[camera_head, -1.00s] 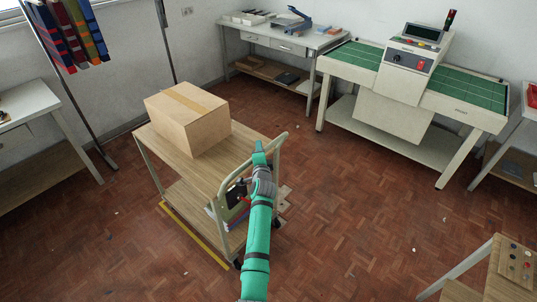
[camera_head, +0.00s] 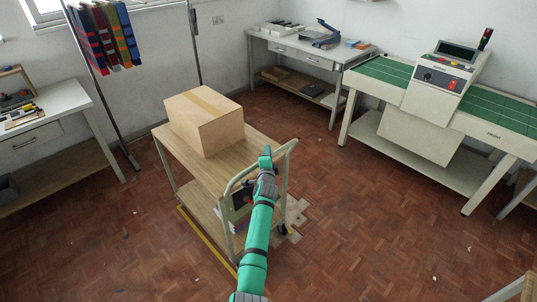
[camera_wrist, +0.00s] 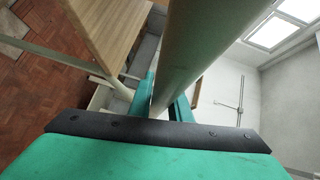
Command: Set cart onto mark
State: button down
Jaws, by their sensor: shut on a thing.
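The cart (camera_head: 222,170) has a wood top, a lower shelf and a pale tube handle (camera_head: 286,147) at its right end. My gripper (camera_head: 266,158) is shut on the handle. In the wrist view the handle tube (camera_wrist: 205,45) runs between the fingers, with the cart's wood top beyond it at upper left. A yellow line (camera_head: 207,241) on the floor runs along the cart's near left side. Any rest of the mark is hidden under the cart. A closed cardboard box (camera_head: 204,120) sits on the cart top.
A white table (camera_head: 40,135) stands at left beside a rack of hanging scarves (camera_head: 104,35). A workbench (camera_head: 300,50) and a green-topped machine table (camera_head: 440,150) stand behind. Pale floor patches (camera_head: 295,215) lie right of the cart. Open floor extends at right.

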jog(key=shift+w+a+r, duration=0.1)
jog(key=shift+a, duration=0.3)
jog(key=c, duration=1.9)
grip_release()
jog(key=shift+o, duration=1.2)
jog(key=shift+w, duration=0.1)
jog(key=shift+d, duration=0.1)
jog(key=s+r, duration=0.1)
jog(key=s, duration=0.9)
jog(key=shift+s+r, duration=0.15)
jog(key=shift+s, duration=0.25)
